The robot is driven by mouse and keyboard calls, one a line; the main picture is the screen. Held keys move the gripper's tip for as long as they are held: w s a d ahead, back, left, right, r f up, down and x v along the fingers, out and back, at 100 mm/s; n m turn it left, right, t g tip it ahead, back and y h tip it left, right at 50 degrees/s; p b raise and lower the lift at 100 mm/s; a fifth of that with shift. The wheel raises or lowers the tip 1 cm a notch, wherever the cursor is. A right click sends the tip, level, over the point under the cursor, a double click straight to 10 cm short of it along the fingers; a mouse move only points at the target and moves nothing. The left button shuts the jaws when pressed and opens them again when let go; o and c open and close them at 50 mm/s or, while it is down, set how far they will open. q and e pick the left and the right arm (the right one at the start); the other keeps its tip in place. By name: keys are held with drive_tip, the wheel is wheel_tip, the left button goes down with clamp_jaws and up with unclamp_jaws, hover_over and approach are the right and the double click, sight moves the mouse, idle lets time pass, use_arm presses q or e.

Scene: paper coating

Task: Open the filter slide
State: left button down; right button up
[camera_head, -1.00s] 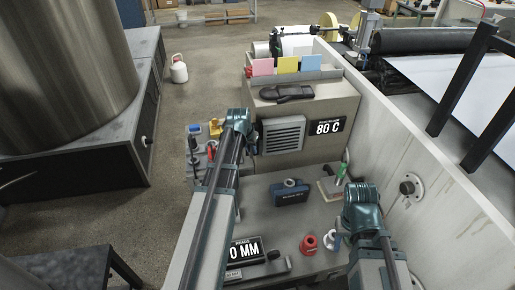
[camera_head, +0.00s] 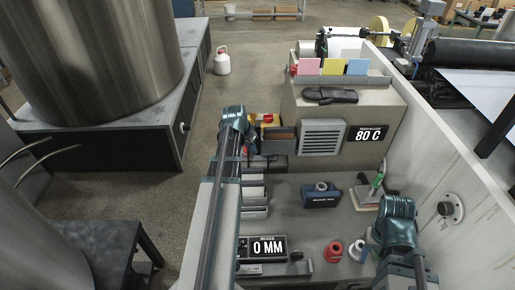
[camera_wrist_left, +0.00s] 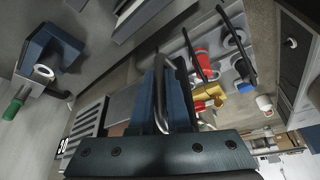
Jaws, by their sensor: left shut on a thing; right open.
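My left gripper (camera_head: 247,148) reaches over the left side of the machine, its fingertips partly hidden in the head view. In the left wrist view its dark blue fingers (camera_wrist_left: 160,95) are shut on a bent metal loop handle (camera_wrist_left: 178,75). I take this as the filter slide's handle; the slide's body is not clear.
A blue block (camera_head: 321,200) and red spool (camera_head: 333,252) stand on the deck. Red (camera_wrist_left: 201,62) and yellow (camera_wrist_left: 208,95) fittings lie close beside the left fingers. A vented housing with an 80 C display (camera_head: 367,135) stands behind. Open floor lies to the left.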

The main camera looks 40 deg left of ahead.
use_arm(q)
drive_tip(key=shift+s+a, duration=0.15)
drive_tip(key=c, duration=0.9)
unclamp_jaws()
drive_tip(key=p+v, duration=1.2)
drive_tip(key=v, duration=0.2)
drive_tip(key=shift+p, duration=0.4)
drive_tip(key=shift+f, duration=0.1)
